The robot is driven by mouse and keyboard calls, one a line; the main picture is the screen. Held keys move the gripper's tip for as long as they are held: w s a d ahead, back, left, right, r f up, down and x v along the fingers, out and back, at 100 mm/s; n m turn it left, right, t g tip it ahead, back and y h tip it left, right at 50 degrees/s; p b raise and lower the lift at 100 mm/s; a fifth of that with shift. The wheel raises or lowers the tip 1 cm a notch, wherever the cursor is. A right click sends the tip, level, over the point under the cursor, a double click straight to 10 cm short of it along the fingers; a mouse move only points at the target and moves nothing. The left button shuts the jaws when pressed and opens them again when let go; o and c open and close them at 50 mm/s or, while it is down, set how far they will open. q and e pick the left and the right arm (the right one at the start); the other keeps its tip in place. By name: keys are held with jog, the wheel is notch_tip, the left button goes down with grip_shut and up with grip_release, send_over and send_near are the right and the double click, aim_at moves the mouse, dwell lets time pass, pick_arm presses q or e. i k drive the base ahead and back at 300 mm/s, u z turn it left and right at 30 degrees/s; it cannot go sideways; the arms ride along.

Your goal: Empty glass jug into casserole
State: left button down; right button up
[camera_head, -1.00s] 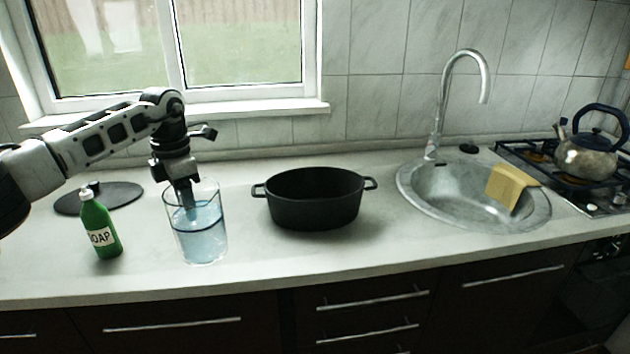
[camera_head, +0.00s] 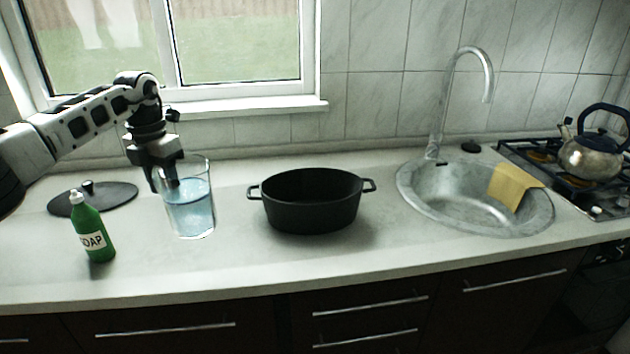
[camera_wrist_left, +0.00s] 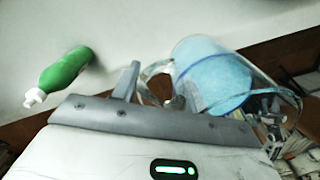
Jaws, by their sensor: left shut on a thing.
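The glass jug (camera_head: 190,210), holding light blue liquid, is upright in the head view, left of the casserole. My left gripper (camera_head: 166,186) is shut on the jug at its left side. In the wrist view the jug (camera_wrist_left: 215,80) is at the right, and its clear handle seems to lie between the fingers of my gripper (camera_wrist_left: 160,88). I cannot tell for sure whether the jug's base is clear of the counter. The black oval casserole (camera_head: 312,212) stands open on the counter; its inside bottom is hidden. My right gripper is not in view.
A green soap bottle (camera_head: 92,232) stands left of the jug, also in the wrist view (camera_wrist_left: 66,70). A black lid (camera_head: 110,196) lies behind it. The sink (camera_head: 425,200) with a yellow cloth (camera_head: 508,188) and a kettle (camera_head: 590,157) are right. Counter between jug and casserole is clear.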

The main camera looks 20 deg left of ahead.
aim_at(304, 202)
jog(key=i, duration=0.9)
jog(key=u, duration=0.05)
